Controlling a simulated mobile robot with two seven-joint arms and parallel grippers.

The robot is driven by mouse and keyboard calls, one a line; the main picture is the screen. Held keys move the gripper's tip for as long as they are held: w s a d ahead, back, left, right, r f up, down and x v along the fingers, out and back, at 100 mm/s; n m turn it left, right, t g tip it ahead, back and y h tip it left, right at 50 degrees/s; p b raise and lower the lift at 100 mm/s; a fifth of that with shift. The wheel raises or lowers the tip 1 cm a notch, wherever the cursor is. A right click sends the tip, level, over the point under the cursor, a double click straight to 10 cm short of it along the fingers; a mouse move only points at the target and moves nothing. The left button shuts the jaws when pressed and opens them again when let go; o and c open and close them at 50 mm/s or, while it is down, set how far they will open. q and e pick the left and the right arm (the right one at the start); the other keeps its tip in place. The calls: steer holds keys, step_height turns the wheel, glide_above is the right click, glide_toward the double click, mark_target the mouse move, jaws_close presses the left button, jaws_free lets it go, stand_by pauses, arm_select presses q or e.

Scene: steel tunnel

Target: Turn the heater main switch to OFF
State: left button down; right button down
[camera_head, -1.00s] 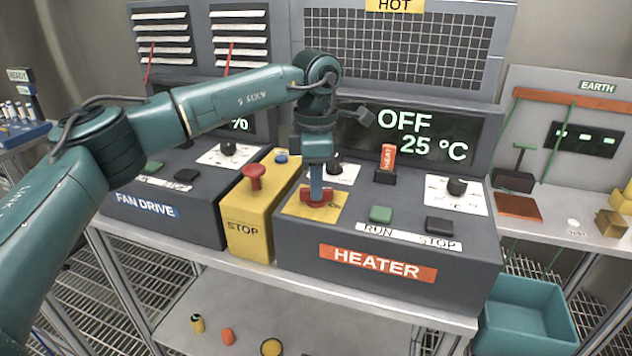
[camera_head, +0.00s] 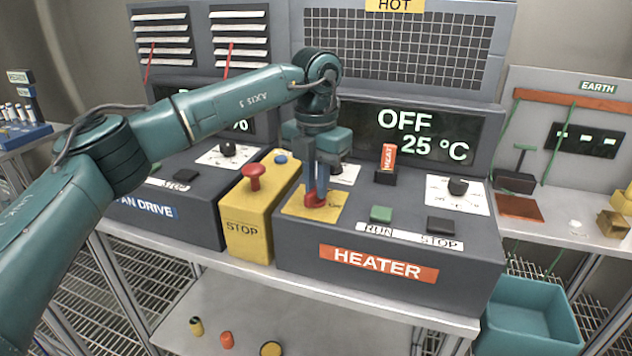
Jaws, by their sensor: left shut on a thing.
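The heater box (camera_head: 300,247) is dark grey with an orange HEATER label (camera_head: 378,263). Its main switch (camera_head: 315,201) is a red handle on a yellow plate (camera_head: 297,209) at the box's left. My left gripper (camera_head: 318,193) points down from above and is shut on the red handle. The fingers hide part of the handle, and I cannot read its marks. The display (camera_head: 425,135) behind reads OFF and 25 °C. My right gripper is not in view.
A yellow STOP box (camera_head: 241,228) with a red mushroom button (camera_head: 254,177) stands close left of the heater box. Green RUN (camera_head: 381,214) and black STOP (camera_head: 440,225) buttons sit to the right. A teal bin (camera_head: 524,316) is at lower right.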

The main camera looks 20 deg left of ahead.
arm_select(q)
steer(key=shift+n, duration=1.5)
steer(key=c, duration=1.4)
jaws_free()
steer(key=shift+c, duration=0.2)
steer(key=shift+r, duration=0.1)
step_height(320, 180, up, 13)
steer(key=shift+b, duration=0.3)
